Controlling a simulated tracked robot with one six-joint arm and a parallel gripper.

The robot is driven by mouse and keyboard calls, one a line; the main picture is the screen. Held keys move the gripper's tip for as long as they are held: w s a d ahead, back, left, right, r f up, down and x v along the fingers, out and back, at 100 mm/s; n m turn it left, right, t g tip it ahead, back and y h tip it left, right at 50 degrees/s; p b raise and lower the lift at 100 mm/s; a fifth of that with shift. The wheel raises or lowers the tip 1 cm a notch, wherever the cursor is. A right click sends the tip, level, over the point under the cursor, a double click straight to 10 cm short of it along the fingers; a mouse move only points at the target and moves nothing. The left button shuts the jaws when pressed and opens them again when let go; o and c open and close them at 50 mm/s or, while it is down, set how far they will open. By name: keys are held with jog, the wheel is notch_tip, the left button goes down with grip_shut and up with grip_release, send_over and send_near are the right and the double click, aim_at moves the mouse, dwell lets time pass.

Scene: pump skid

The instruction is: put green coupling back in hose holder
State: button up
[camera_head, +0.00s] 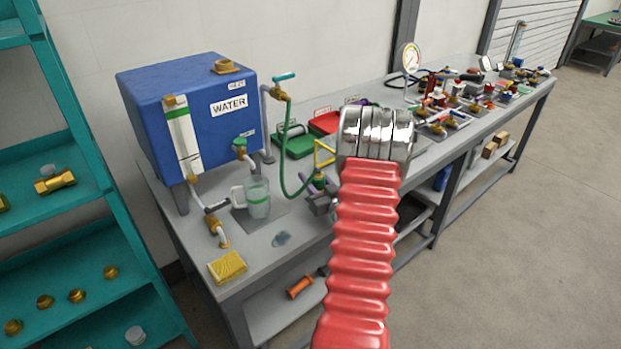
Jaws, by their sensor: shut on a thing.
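The green coupling (319,180) is on the end of the green hose (287,165), which hangs in a curve from the tap beside the blue water tank. My gripper (325,188) shows only in part, at the left edge of my red-sleeved arm, and is shut on the coupling. My arm hides the rest of it. A small grey block (319,206), perhaps the hose holder, is on the bench just below the coupling. I cannot tell whether the coupling touches it or is seated in it.
The blue water tank (195,115) stands on the bench's left end. A clear jug (258,198) stands in front of it, with a yellow sponge (228,267) near the front edge. Green and red trays (296,146) lie behind. Valves and fittings (465,95) crowd the far bench.

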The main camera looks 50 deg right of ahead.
jog(key=shift+f, duration=0.85)
dwell(0.4)
jog(key=o, duration=1.2)
jog(key=v, duration=1.3)
jog(key=shift+s+a, duration=0.15)
jog(key=shift+s, duration=0.2)
jog(key=shift+s, duration=0.1)
